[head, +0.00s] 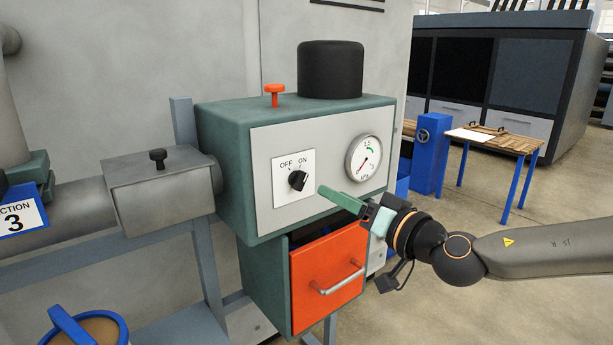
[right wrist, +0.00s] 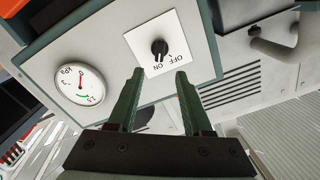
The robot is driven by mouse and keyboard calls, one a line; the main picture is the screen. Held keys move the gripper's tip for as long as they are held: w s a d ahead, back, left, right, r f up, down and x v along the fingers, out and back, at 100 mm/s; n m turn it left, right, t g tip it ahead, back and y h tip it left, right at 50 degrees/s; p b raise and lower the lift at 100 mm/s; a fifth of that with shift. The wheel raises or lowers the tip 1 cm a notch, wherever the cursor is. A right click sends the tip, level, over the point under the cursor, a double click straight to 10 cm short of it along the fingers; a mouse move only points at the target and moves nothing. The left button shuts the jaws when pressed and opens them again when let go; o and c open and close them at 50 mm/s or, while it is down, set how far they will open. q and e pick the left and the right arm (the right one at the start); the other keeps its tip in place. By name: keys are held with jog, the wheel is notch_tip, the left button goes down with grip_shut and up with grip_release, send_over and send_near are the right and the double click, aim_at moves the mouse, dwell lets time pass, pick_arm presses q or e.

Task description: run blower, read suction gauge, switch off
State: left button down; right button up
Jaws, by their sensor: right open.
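A green blower cabinet (head: 222,165) has a grey front panel with a black OFF/ON knob (head: 298,180) on a white plate. The knob also shows in the right wrist view (right wrist: 160,48); its mark appears to face the ON label. A round white kPa gauge (head: 363,158) sits right of the knob, its needle low, near the 0 end; it also shows in the right wrist view (right wrist: 80,84). My right gripper (head: 323,190) is open and empty, in front of the panel just below right of the knob. In the right wrist view its fingertips (right wrist: 159,72) straddle the knob's line, apart from it.
An orange drawer (head: 326,275) with a handle is under the cabinet. A grey duct box (head: 160,188) stands left. A wooden table (head: 500,139) stands behind right, with open floor before it.

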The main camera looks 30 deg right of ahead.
aim_at(305, 179)
jog(key=w+p, duration=0.3)
jog(key=w, duration=0.1)
jog(key=shift+w+a+r, duration=0.1)
jog(key=shift+w+a, duration=0.05)
jog(key=shift+w, duration=0.1)
jog(key=shift+w+r+p, duration=0.1)
jog(key=shift+w+p, duration=0.6)
jog(key=shift+p, duration=0.05)
jog(key=shift+w+a+p, duration=0.1)
jog(key=shift+w+p, duration=0.7)
jog(key=shift+w, duration=0.3)
pick_arm(q)
notch_tip(305, 179, up, 6)
jog(key=a, duration=0.1)
jog(key=shift+s, duration=0.35)
pick_arm(e)
jog(key=shift+w+a+f, duration=0.1)
jog(key=shift+w+f, duration=0.15)
jog(key=shift+w, duration=0.35)
pick_arm(q)
jog(key=shift+a, duration=0.1)
pick_arm(e)
grip_shut()
